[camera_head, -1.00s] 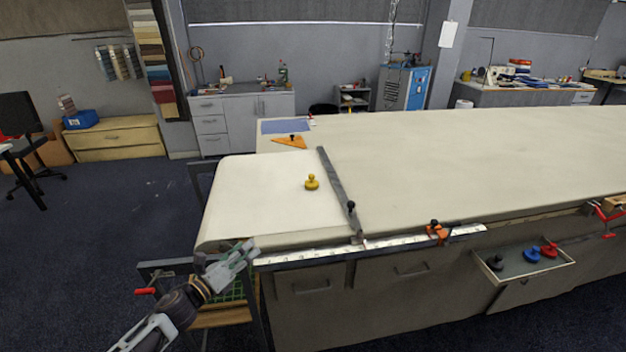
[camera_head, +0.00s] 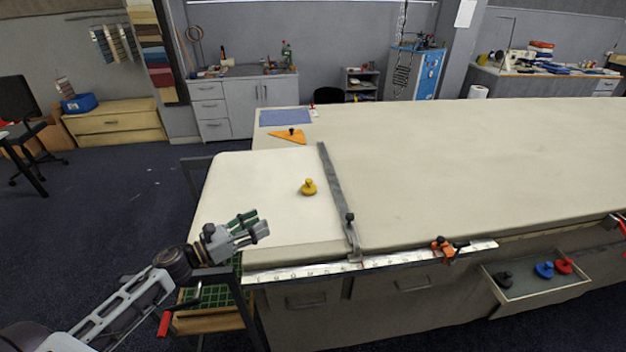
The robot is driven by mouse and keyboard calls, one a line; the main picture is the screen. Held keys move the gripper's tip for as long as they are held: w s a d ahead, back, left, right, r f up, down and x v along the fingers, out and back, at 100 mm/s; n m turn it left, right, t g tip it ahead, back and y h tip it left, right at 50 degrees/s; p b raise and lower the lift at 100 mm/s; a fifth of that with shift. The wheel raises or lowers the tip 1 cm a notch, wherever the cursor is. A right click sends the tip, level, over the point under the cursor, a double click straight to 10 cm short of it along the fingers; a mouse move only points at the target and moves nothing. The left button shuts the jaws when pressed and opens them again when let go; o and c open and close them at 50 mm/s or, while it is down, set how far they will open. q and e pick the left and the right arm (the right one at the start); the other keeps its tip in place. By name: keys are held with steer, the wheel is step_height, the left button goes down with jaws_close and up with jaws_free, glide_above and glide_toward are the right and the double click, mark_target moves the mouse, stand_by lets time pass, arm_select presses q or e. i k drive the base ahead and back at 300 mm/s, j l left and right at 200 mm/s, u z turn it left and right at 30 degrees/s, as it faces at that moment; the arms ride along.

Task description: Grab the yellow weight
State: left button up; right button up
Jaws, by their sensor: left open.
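The yellow weight (camera_head: 309,187) stands upright on the pale cloth table (camera_head: 450,170), left of the long grey bar. It is a small round disc with a knob on top. My left gripper (camera_head: 262,222) is over the table's near left corner, to the left of the weight and nearer to me. Its fingers are apart with nothing between them, and it does not touch the weight. My right gripper is not in view.
A grey bar (camera_head: 336,190) with a black knob lies just right of the weight. A metal ruler (camera_head: 375,262) with an orange clamp (camera_head: 442,248) runs along the front edge. An open drawer (camera_head: 540,290) holds black, blue and red weights. An orange triangle (camera_head: 289,136) lies farther back.

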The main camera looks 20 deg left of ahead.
mark_target(308, 189)
steer(key=i, duration=0.85)
